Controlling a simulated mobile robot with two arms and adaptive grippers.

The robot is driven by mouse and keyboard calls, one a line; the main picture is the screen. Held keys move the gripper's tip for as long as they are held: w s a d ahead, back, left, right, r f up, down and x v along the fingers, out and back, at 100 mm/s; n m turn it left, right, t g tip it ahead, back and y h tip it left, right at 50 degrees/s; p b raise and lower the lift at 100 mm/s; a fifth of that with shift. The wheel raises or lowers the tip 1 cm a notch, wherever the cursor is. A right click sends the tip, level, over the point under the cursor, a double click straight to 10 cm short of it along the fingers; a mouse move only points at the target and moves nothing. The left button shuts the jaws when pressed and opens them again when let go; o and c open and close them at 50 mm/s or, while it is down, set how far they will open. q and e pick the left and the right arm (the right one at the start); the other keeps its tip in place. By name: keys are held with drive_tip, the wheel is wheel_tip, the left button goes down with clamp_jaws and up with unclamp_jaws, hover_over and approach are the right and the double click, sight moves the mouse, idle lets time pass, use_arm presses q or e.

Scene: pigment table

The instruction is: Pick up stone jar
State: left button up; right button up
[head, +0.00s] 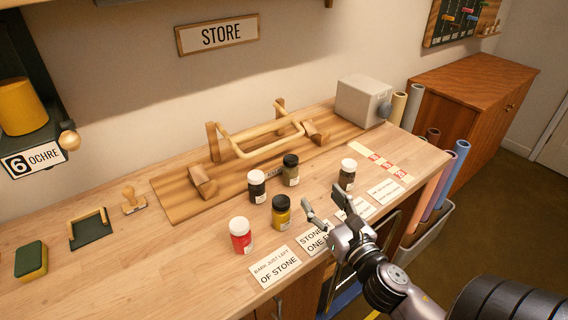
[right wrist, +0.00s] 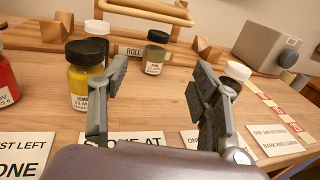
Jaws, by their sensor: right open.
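No jar label legibly reads stone. The candidates are a grey-brown jar with a black lid (head: 290,172), also in the right wrist view (right wrist: 155,54), and a brownish jar with a white lid (head: 347,176), whose lid (right wrist: 237,70) shows behind a finger in the right wrist view. A yellow jar with a black lid (head: 281,214), a dark jar with a white lid (head: 257,189) and a red jar with a white lid (head: 241,238) stand nearby. My right gripper (head: 322,196) is open and empty over the table's front, between the yellow and brownish jars. My left gripper is out of view.
Cards with writing, one about bark and stone (head: 275,267), lie along the front edge. A wooden rack with a rail (head: 180,203) stands behind the jars. A grey box (head: 360,103) is at the back right.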

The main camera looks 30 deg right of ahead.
drive_tip(key=p, duration=0.2)
approach(294, 164)
drive_tip(key=shift+w+d+r, duration=0.15)
drive_tip(key=shift+w+r, duration=0.05)
drive_tip(key=shift+w, duration=0.2)
drive_tip(key=shift+w+d+r, duration=0.15)
drive_tip(key=shift+w+d, duration=0.05)
drive_tip(key=shift+w, duration=0.25)
drive_tip(key=w, duration=0.5)
drive_tip(key=shift+d+f+p, duration=0.2)
drive_tip(key=shift+d+p, duration=0.1)
drive_tip(key=shift+d, duration=0.05)
drive_tip(key=shift+w, duration=0.3)
drive_tip(key=w, duration=0.2)
drive_tip(key=w+p, duration=0.1)
drive_tip(key=w, duration=0.1)
drive_tip(key=shift+w+d+f, duration=0.2)
drive_tip(key=shift+d, duration=0.05)
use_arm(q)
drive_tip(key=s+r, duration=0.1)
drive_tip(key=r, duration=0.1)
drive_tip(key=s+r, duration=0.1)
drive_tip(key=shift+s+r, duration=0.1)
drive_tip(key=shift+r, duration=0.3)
use_arm(e)
drive_tip(key=shift+s, duration=0.1)
drive_tip(key=c, duration=1.3)
